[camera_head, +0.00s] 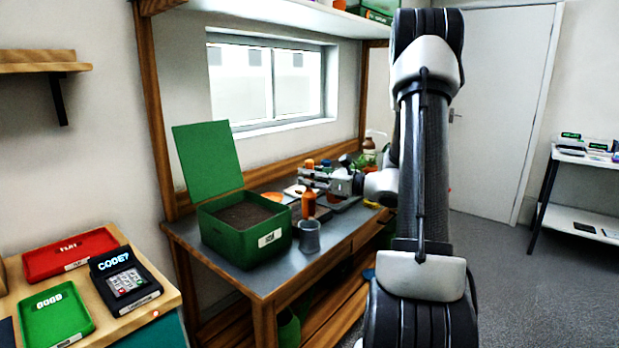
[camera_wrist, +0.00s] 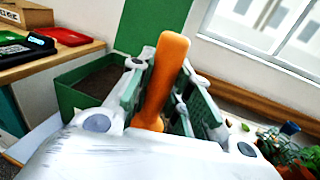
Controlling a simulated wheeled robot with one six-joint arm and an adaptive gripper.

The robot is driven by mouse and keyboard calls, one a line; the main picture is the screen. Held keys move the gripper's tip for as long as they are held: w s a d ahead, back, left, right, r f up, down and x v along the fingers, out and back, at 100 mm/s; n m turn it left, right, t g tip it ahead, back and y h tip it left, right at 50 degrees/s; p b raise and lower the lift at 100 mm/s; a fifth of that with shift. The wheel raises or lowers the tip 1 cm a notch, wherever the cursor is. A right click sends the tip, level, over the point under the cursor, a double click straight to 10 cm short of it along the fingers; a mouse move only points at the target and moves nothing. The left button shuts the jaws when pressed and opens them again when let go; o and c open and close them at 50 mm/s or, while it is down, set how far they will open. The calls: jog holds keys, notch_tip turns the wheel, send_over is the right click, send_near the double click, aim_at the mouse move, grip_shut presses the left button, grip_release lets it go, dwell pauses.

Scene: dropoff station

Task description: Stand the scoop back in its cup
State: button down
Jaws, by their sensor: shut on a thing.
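My gripper (camera_head: 312,179) is over the workbench, shut on an orange scoop. In the wrist view the scoop's orange handle (camera_wrist: 164,75) stands up between the two finger pads (camera_wrist: 160,100). In the head view an orange part of the scoop (camera_head: 308,205) hangs below the fingers, close to upright. A grey cup (camera_head: 309,238) stands on the bench near its front edge, just below the scoop in the picture. I cannot tell whether the scoop's lower end is directly above the cup or behind it. The cup is not seen in the wrist view.
A green box of soil (camera_head: 240,243) with a raised lid stands left of the cup. An orange disc (camera_head: 273,197) lies behind it. A brown bottle (camera_head: 368,149) and plants are farther right. A side table (camera_head: 158,305) holds red and green trays and a keypad.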

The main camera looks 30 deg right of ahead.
aim_at(309, 200)
jog(key=shift+f, duration=0.15)
jog(key=shift+f, duration=0.7)
dwell(0.6)
jog(key=shift+f, duration=1.1)
dwell(0.6)
jog(key=shift+f, duration=0.7)
dwell(0.3)
jog(key=shift+f, duration=1.05)
dwell(0.7)
